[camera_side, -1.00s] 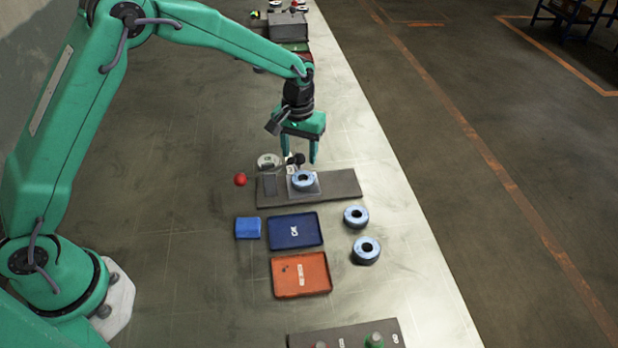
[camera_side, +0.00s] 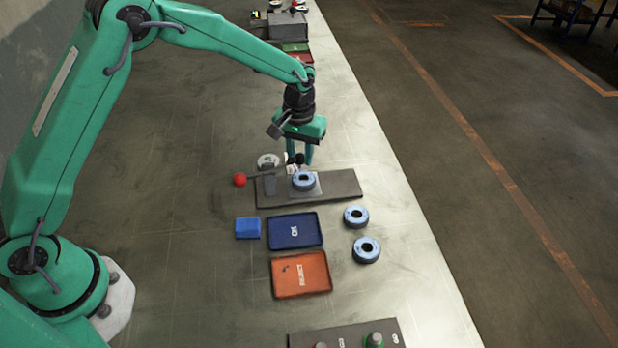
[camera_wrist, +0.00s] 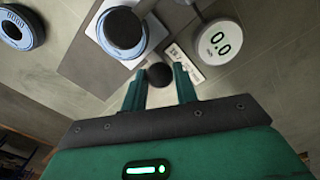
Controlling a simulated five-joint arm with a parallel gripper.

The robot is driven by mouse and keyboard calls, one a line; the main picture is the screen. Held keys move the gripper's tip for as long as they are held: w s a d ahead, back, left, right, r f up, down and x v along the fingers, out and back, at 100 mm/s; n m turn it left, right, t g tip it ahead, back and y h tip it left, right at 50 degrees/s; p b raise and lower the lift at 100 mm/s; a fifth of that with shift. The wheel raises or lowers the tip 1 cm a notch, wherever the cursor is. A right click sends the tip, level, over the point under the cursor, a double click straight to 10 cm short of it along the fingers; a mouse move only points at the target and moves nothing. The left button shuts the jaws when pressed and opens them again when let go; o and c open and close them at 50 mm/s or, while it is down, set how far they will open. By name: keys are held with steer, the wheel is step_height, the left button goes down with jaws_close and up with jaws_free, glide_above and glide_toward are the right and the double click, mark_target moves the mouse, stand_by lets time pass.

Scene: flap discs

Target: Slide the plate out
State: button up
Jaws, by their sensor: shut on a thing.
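The light square plate (camera_side: 316,190) lies on a long grey base (camera_side: 345,186). A blue ring-shaped disc (camera_side: 303,181) sits on the plate. In the wrist view, the plate (camera_wrist: 93,27) shows around the disc, and a dark rounded part hides the disc's middle. My gripper (camera_side: 299,163) is low behind the plate, with its fingers close together. In the wrist view, my gripper (camera_wrist: 160,78) is shut on a small black knob (camera_wrist: 159,74). Whether the knob joins the plate cannot be seen.
A red ball (camera_side: 240,180) is left of the base. Blue (camera_side: 295,246) and orange (camera_side: 301,293) trays, a blue block (camera_side: 248,228) and two loose discs (camera_side: 356,216) (camera_side: 366,250) lie in front.

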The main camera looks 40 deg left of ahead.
steer(key=shift+w+d, duration=2.85)
steer(key=shift+w, duration=0.1)
steer(key=o, duration=0.8)
steer(key=shift+c, duration=0.2)
steer(key=shift+r, duration=0.1)
step_height(320, 180, up, 8)
